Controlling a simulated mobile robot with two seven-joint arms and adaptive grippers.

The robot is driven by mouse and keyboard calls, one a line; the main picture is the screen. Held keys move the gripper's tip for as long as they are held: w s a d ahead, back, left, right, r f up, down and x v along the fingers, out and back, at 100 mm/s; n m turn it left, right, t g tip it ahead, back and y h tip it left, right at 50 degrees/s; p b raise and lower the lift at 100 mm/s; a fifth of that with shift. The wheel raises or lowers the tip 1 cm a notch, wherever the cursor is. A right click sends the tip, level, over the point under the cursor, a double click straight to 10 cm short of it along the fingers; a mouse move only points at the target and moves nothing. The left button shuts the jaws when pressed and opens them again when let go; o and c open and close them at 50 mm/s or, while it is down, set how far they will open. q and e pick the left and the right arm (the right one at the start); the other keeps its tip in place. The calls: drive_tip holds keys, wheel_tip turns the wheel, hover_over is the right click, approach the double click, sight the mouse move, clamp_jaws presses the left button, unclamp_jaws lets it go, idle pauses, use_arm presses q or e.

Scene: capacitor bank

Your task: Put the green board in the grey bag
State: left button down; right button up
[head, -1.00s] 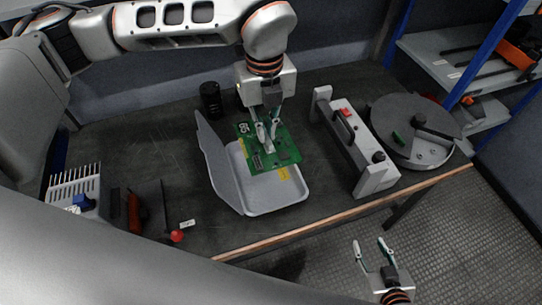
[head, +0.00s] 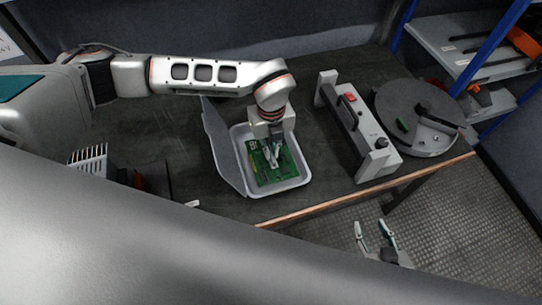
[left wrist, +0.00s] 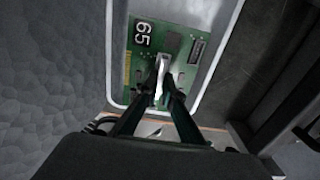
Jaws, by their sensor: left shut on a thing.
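The grey bag (head: 224,150) stands open on the dark table in the head view, its lid raised on the left. The green board (head: 265,175) is over the bag's tray and within its rim; I cannot tell whether it touches the floor. It also shows in the left wrist view, with a white "65" on it (left wrist: 143,33), inside the pale rim of the bag (left wrist: 119,50). My left gripper (head: 272,158) is shut on a light part at the board's middle. My right gripper (head: 375,236) is open and empty, beyond the table's front edge.
A grey device with a handle and red switch (head: 361,135) stands right of the bag. A round dark turntable (head: 395,100) is farther right. A vented grey box (head: 90,158) is at the left, partly hidden by my arm.

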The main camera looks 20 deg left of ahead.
use_arm(q)
drive_tip(key=shift+f, duration=2.1)
drive_tip(key=shift+f, duration=0.1)
drive_tip(key=c, duration=2.2)
unclamp_jaws()
wheel_tip(320, 180, up, 11)
drive_tip(key=shift+f+b, duration=0.1)
drive_tip(key=shift+b, duration=0.45)
drive_tip(key=shift+r, duration=0.75)
drive_tip(key=shift+s+f, duration=0.1)
